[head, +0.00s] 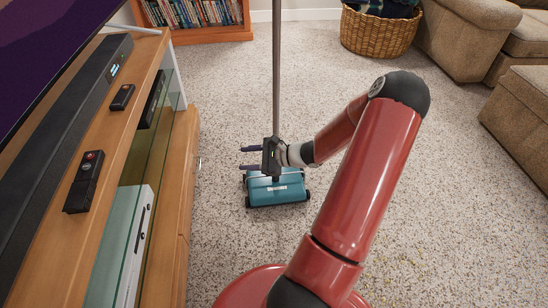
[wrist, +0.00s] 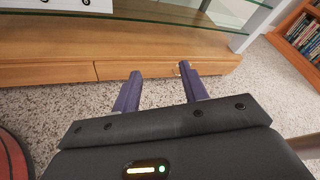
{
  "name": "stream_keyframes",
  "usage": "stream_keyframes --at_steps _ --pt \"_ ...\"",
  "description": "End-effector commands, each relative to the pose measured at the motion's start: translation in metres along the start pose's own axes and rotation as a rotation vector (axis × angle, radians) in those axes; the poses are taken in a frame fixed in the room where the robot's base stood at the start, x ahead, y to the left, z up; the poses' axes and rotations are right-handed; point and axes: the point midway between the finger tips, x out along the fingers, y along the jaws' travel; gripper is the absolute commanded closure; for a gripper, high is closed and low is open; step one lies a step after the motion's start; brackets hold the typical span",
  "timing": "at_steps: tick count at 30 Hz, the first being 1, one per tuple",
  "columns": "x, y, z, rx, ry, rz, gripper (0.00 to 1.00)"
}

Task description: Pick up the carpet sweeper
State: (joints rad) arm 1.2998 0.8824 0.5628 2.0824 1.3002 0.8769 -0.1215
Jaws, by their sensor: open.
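The carpet sweeper (head: 276,189) stands on the carpet in the head view, with a teal body and a long, thin grey handle rising upright out of the top of the picture. My gripper (head: 249,158) is just above the sweeper body and points left toward the TV stand. Its two dark fingers are open, with nothing between them, and reach left past the handle's line. The gripper's body covers the lower handle. In the wrist view the open fingers (wrist: 160,72) face the stand. A greyish-brown bar at the lower right edge there may be the handle.
A wooden TV stand (head: 180,200) with glass shelves runs along the left, carrying a soundbar (head: 70,135) and small devices. A bookshelf (head: 200,36) and wicker basket (head: 378,36) stand at the back. A brown sofa (head: 465,40) is right. Open carpet lies between.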

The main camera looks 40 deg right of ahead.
Motion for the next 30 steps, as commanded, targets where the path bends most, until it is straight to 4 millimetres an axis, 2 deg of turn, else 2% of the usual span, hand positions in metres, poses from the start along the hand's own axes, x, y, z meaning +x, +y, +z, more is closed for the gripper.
stream_keyframes --at_steps 1,3,6,10,13,16,30 --pt "-0.008 -0.005 -0.034 0.105 -0.024 -0.114 0.56" --pt "-0.022 -0.015 -0.066 0.222 -0.053 -0.255 0.56" --pt "-0.043 -0.025 -0.106 0.365 -0.090 -0.432 0.56" --pt "-0.065 -0.032 -0.142 0.491 -0.126 -0.593 0.56" --pt "-0.075 -0.035 -0.157 0.541 -0.142 -0.659 0.56" --pt "-0.075 -0.039 -0.163 0.559 -0.148 -0.685 0.56" --pt "-0.028 -0.077 -0.171 0.560 -0.148 -0.683 0.56"
